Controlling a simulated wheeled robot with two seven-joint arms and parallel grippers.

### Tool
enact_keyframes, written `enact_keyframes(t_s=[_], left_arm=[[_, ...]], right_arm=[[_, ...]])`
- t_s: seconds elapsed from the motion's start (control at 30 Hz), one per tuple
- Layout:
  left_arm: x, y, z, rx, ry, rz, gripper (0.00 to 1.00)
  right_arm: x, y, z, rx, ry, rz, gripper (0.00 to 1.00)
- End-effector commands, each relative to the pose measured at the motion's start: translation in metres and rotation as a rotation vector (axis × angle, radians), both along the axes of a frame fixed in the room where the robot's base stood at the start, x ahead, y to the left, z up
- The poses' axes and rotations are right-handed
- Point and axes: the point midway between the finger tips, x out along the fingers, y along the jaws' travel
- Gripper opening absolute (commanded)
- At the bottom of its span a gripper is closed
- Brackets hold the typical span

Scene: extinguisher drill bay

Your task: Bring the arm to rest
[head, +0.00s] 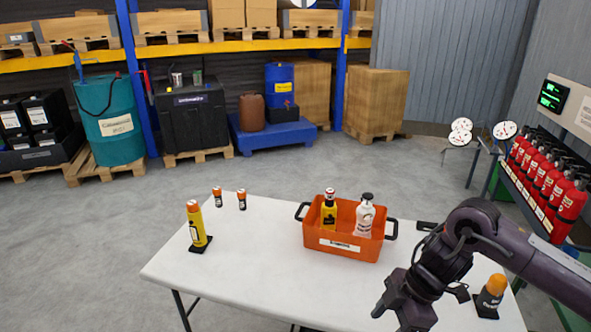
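My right arm comes in from the right over the white table, and its dark gripper (397,316) hangs low at the table's front edge, partly cut off by the picture's bottom. Its fingers look spread, with nothing seen between them. My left gripper is not in view. An orange crate (340,246) with black handles stands on the table, left of and behind my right gripper.
On the table (250,275), a yellow canister (196,224) stands on a black base at left, near two small orange-topped cylinders (217,197). An orange-topped black object (491,297) is beside my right arm. Red extinguishers (545,180) line the right rack. The table's front left is clear.

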Motion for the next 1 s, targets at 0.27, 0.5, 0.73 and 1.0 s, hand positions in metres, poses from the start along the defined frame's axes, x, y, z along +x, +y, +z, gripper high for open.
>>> enact_keyframes(t_s=[0.27,0.5,0.73,1.0], left_arm=[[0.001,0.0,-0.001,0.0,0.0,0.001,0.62],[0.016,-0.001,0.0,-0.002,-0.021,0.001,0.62],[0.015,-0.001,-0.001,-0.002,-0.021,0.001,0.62],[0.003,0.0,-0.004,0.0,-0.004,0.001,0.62]], right_arm=[[0.015,0.02,-0.014,0.077,-0.018,-0.019,0.58],[0.039,0.049,-0.039,0.199,-0.048,-0.071,0.58],[0.071,0.079,-0.086,0.356,-0.087,-0.207,0.58],[0.082,0.07,-0.241,0.468,-0.111,-0.656,0.58]])
